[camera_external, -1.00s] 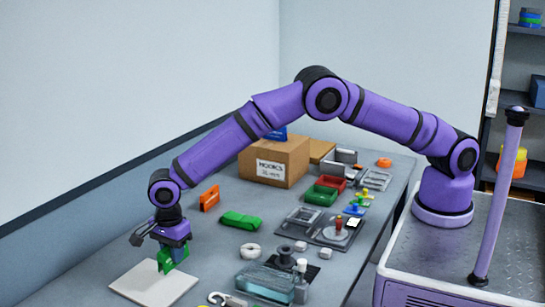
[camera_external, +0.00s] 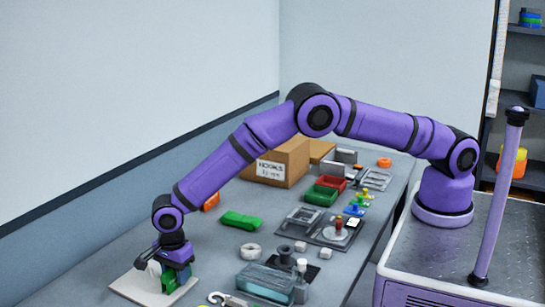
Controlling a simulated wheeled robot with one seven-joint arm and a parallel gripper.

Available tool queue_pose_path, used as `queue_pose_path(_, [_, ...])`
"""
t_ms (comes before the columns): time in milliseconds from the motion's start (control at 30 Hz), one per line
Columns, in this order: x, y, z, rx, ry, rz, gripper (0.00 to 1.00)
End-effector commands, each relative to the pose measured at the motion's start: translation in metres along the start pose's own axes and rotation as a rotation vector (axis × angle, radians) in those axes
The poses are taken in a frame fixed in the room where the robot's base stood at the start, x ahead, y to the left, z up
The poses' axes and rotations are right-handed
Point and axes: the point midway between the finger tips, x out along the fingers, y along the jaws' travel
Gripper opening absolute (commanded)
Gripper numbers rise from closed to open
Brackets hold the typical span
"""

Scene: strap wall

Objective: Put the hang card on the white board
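The white board (camera_external: 130,285) is a pale flat square lying on the grey bench at the lower left. My gripper (camera_external: 172,284) points down over its right part, close to its surface. Green parts show at the fingertips, with a small pale upright piece (camera_external: 154,269) just to their left. I cannot tell whether these are fingers or a held hang card, nor whether the fingers are shut or the piece touches the board.
A green block (camera_external: 240,220), a white ring (camera_external: 250,251) and a glassy blue box (camera_external: 266,282) lie right of the board. A cardboard box (camera_external: 283,165), red and green trays and several small parts stand farther back. The wall runs along the left.

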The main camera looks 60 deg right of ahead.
Motion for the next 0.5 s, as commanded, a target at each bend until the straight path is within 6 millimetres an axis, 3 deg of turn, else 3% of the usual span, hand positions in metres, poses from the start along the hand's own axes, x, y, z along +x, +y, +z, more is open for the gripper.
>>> queue_pose_path(333, [-0.002, 0.000, 0.000, 0.000, 0.000, 0.000, 0.45])
queue_pose_path(500, [-0.020, 0.000, 0.001, 0.000, -0.001, -0.002, 0.45])
